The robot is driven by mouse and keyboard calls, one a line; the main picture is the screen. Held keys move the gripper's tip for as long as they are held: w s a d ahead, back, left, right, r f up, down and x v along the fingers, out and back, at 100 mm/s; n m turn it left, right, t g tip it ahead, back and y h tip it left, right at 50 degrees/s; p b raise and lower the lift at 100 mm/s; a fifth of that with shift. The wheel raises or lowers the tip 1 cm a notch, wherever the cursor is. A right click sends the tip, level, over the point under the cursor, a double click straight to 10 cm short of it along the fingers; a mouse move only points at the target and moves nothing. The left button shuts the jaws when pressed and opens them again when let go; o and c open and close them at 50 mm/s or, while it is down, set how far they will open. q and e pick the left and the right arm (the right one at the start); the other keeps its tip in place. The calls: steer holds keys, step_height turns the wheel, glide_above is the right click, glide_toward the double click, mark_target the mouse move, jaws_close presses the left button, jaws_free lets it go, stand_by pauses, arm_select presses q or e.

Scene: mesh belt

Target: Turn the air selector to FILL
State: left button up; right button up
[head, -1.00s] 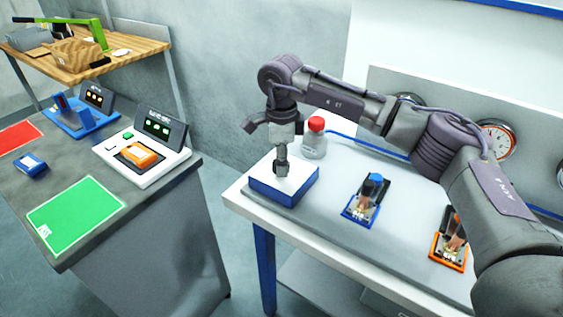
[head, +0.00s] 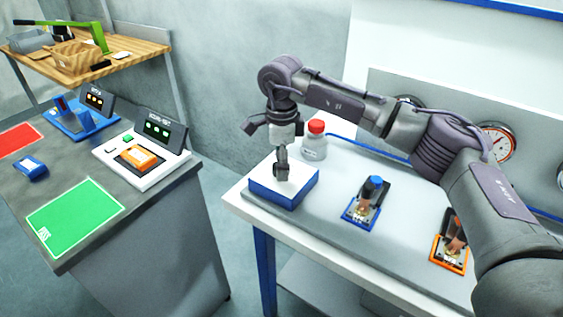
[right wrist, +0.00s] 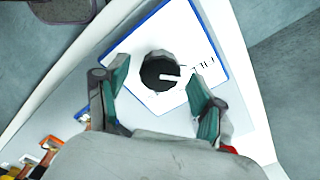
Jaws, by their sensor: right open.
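The air selector is a white-topped box with blue sides (head: 284,190) at the left end of the white bench. In the right wrist view its round black knob (right wrist: 155,70) has a white pointer line directed to the right, close to small dark lettering (right wrist: 202,66) that is hard to read. My right gripper (head: 282,174) points down over the box and hides the knob in the head view. In the right wrist view the right gripper's two fingers (right wrist: 160,96) are apart, one on each side of the knob's near edge. Contact cannot be told. My left gripper is out of view.
A red-capped bottle (head: 315,141) stands just behind the box. A blue-framed device (head: 362,203) and an orange-framed device (head: 449,253) sit to the right on the bench (head: 318,233). Gauges (head: 497,142) are on the panel behind my right arm.

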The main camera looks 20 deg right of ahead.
step_height(320, 180, up, 12)
stand_by(0.4)
steer(key=shift+f, duration=0.1)
